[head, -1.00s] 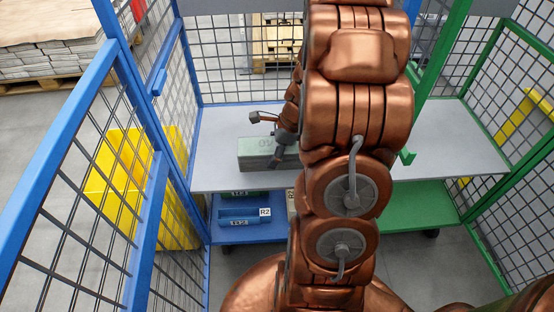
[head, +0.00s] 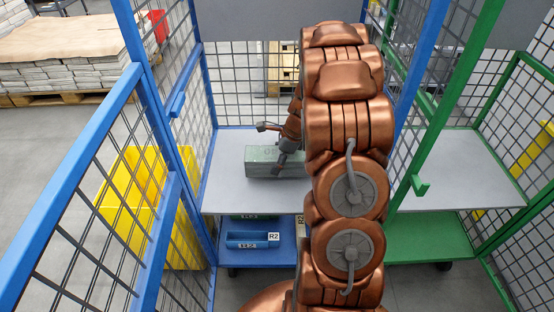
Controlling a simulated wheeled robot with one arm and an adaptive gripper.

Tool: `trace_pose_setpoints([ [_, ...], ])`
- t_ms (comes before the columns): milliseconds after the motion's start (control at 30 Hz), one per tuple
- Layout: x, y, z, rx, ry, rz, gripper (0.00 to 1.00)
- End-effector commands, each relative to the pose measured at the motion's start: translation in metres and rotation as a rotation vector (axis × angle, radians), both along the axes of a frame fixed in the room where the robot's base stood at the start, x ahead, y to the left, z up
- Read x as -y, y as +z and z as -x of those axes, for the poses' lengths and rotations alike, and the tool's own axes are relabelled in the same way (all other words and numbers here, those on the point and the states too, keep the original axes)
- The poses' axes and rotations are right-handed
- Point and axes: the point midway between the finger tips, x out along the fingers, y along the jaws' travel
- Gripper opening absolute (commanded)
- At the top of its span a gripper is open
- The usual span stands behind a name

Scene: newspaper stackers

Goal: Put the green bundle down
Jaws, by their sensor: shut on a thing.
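The green bundle (head: 262,155) is a pale green block on or just above the grey shelf (head: 228,190) of the blue cage trolley. I cannot tell whether it touches the shelf. My gripper (head: 281,160) is shut on the bundle, with one finger showing on its near side. My arm hides the bundle's right end and the far side of the grip.
Blue mesh walls (head: 75,190) stand to the left, with a yellow bin (head: 135,205) behind them. A green cage trolley (head: 450,160) with an empty grey shelf stands at the right. The left part of the grey shelf is clear.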

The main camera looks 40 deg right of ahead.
Motion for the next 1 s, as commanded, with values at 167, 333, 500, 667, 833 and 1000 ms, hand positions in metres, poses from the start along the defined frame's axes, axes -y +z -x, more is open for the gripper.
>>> trace_pose_setpoints([
  [167,0.0,-0.019,0.0,0.0,0.0,0.0,0.01],
  [333,0.0,-0.022,0.0,0.001,-0.001,0.001,0.01],
  [500,0.0,-0.023,0.0,0.001,0.0,0.001,0.01],
  [667,0.0,-0.025,0.0,0.0,0.001,0.0,0.77],
  [833,0.0,-0.025,0.0,0.0,0.0,0.0,0.94],
  [1000,0.0,-0.025,0.0,0.0,0.0,0.0,0.95],
])
